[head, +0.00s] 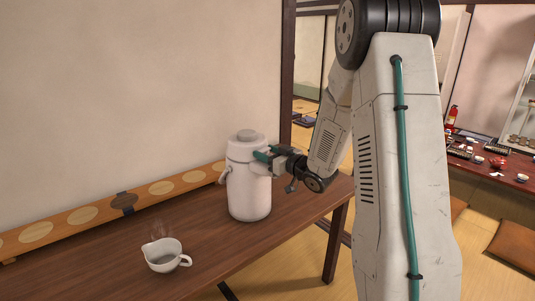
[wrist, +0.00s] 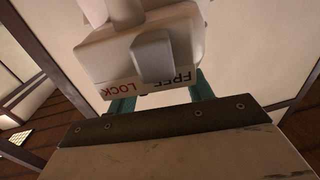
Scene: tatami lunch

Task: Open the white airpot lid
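The white airpot (head: 248,185) stands upright on the brown wooden table, with a grey round button on top. Its lid (head: 247,137) looks shut. My gripper (head: 264,153) is at the upper right side of the airpot, level with its neck, its teal fingers pointing at it. In the wrist view the airpot's head (wrist: 140,45) fills the top, with a FREE / LOCK label on its edge. My teal fingers (wrist: 163,100) are spread apart below and beside that edge. Contact between fingers and airpot cannot be made out.
A steaming white pitcher (head: 165,256) stands on the table (head: 225,250) left of the airpot. A long wooden board with round pale discs (head: 122,203) lies along the wall behind. The table's front middle is clear. A low red table (head: 490,165) with dishes is far right.

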